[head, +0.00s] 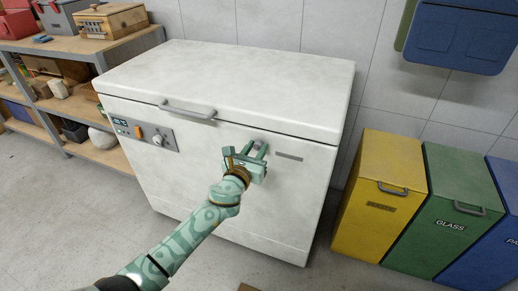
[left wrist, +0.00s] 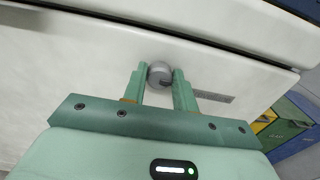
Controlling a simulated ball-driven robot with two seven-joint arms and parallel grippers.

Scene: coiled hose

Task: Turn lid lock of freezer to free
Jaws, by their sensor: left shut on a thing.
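The white chest freezer (head: 220,80) stands against the wall with its lid down. Its lid lock is a round grey knob (left wrist: 160,73) on the front face, below the lid edge; in the head view my gripper mostly covers it. My left gripper (head: 257,152) is at the freezer front, its green fingers on either side of the knob. In the left wrist view the left gripper (left wrist: 159,85) is shut on the lock knob, which has a dark mark at its lower right. My right gripper is not in view.
A grey lid handle (head: 188,108) and a control panel with a dial (head: 145,133) are left of the lock. A wooden shelf (head: 90,45) stands at the left. Yellow (head: 378,195), green (head: 455,220) and blue bins stand at the right. The floor in front is mostly clear.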

